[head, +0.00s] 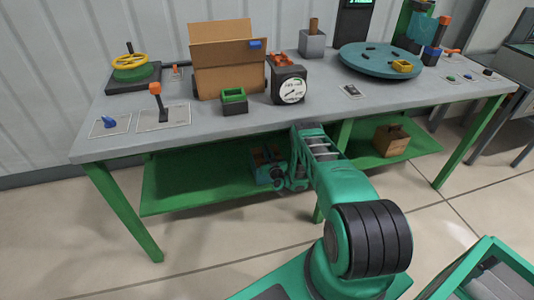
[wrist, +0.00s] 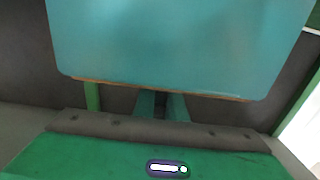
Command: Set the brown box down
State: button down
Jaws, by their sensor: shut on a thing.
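My gripper (head: 278,178) is low in front of the bench, at the lower shelf. The fingertips are not clear there.
The green lower shelf (head: 200,182) has bare room to the left. Another small brown box (head: 390,140) stands on its right part. The grey bench top (head: 205,125) above carries a large cardboard box (head: 228,70), a dial gauge (head: 289,88) and a teal turntable (head: 375,60). Green legs (head: 125,210) support it.

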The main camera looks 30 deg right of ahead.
jog(key=c, duration=1.8)
grip_release()
jog(key=v, duration=1.2)
jog(key=shift+a+r, duration=0.1)
